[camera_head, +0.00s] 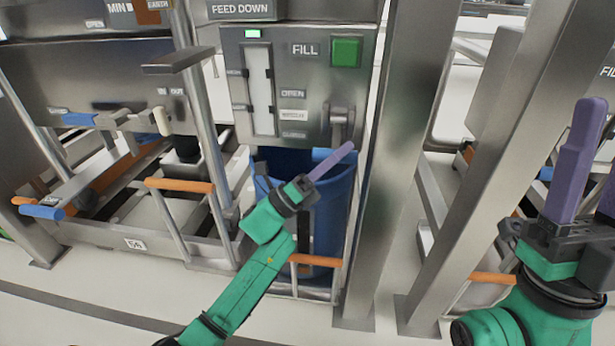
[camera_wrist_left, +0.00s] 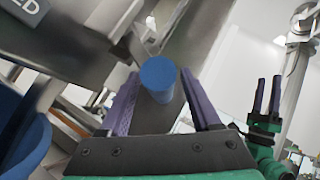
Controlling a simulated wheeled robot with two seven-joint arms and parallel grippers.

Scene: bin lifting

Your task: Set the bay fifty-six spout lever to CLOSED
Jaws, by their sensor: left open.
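The bay panel (camera_head: 285,85) bears the words FILL and OPEN, with two smaller plates below that are hard to read. A grey spout lever (camera_head: 338,122) is mounted at its lower right. A blue grip (camera_head: 321,154) shows below it, apparently the lever's end, partly hidden by my gripper. My left gripper (camera_head: 332,162) is open just below the panel. In the left wrist view, the blue grip's round end (camera_wrist_left: 158,78) appears between its spread fingers; contact cannot be told. My right gripper (camera_head: 590,165) is open and empty at the right, away from the panel.
A blue bin (camera_head: 335,205) stands under the panel behind my left arm. Steel posts (camera_head: 405,120) rise just right of the panel. An orange-gripped rail (camera_head: 316,261) crosses low in front. The frame at left carries a 56 plate (camera_head: 135,244).

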